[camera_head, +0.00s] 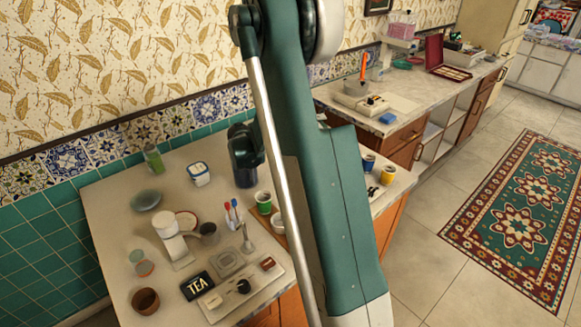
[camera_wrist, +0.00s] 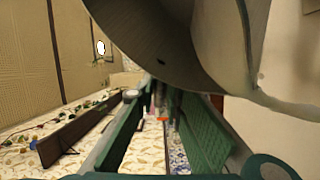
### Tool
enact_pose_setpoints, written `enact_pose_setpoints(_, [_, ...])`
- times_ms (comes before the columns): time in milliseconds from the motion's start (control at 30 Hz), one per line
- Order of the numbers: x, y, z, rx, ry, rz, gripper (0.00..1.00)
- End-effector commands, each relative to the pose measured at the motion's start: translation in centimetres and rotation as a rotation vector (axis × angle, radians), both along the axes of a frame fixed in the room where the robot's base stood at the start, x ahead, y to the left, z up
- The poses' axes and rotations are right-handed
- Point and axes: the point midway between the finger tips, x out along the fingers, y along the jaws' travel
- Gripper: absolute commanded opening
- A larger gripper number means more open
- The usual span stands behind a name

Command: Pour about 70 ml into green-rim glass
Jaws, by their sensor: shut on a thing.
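A small cup with a green side and rim (camera_head: 263,202) stands upright on the counter, left of my arm; it looks like the green-rim glass. Its contents are too small to tell. My gripper (camera_head: 256,147) is above and slightly left of it, partly hidden by my arm, and shut on a dark vessel (camera_head: 243,174). The vessel looks roughly upright. In the wrist view a large grey curved surface (camera_wrist: 160,40), probably the vessel, fills the top close to my green fingers (camera_wrist: 163,105). No stream of liquid shows.
A white cup (camera_head: 278,221) stands beside the green-rim glass, partly behind my arm. Blue (camera_head: 369,163) and yellow (camera_head: 387,175) cups are right of my arm.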

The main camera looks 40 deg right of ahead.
Motion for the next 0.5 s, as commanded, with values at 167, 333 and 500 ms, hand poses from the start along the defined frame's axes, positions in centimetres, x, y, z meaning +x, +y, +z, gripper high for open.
enact_pose_setpoints(167, [-0.1, 0.0, 0.3, -0.01, 0.018, -0.001, 0.0])
enact_pose_setpoints(333, [-0.2, 0.0, 0.6, -0.021, 0.036, -0.001, 0.0])
enact_pose_setpoints(500, [-0.3, 0.0, 1.2, -0.03, 0.054, 0.0, 0.0])
